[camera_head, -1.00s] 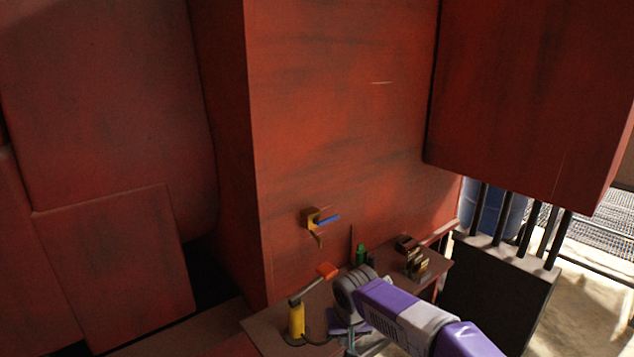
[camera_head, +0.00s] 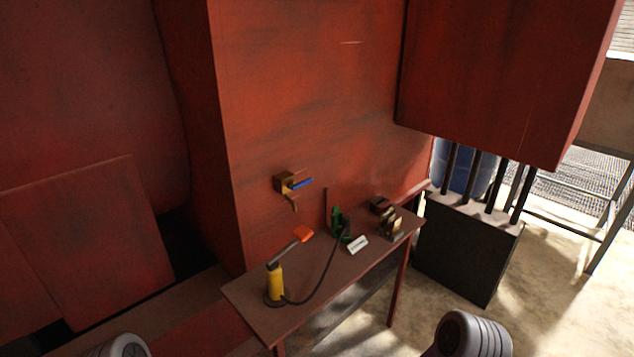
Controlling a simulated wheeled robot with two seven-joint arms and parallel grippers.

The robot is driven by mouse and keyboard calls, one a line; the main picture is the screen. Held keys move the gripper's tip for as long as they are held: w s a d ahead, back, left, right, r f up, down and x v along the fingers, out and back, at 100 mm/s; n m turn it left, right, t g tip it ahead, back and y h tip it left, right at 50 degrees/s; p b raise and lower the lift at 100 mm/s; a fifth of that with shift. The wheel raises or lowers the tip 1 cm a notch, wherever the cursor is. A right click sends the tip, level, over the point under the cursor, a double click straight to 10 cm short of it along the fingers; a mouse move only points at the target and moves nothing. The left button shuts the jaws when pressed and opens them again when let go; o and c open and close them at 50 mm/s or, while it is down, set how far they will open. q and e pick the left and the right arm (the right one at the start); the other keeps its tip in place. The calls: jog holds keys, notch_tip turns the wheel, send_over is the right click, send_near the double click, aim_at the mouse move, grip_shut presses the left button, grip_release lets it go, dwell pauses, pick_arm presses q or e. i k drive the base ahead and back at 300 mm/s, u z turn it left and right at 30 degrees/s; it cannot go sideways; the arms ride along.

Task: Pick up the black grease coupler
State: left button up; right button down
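A yellow grease pump (camera_head: 275,284) stands at the near left part of the small brown table (camera_head: 310,293), with an orange-ended lever (camera_head: 303,234). A black hose (camera_head: 322,280) runs from its base across the tabletop to the back. The hose's far end reaches a small dark piece (camera_head: 345,227) beside a green item (camera_head: 336,218); this looks like the black grease coupler, but it is too small to be sure. Neither of my grippers shows. Only grey ribbed parts of my arms show at the bottom edge, apart from the table.
A white label or block (camera_head: 358,245) and a dark holder with brassy parts (camera_head: 390,225) are on the table. A brass valve with a blue handle (camera_head: 300,184) juts from the red wall above. A black cabinet (camera_head: 465,250) stands to the right.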

aim_at(346, 224)
jog(key=z, duration=2.2)
jog(key=i, duration=1.2)
jog(key=u, duration=2.3)
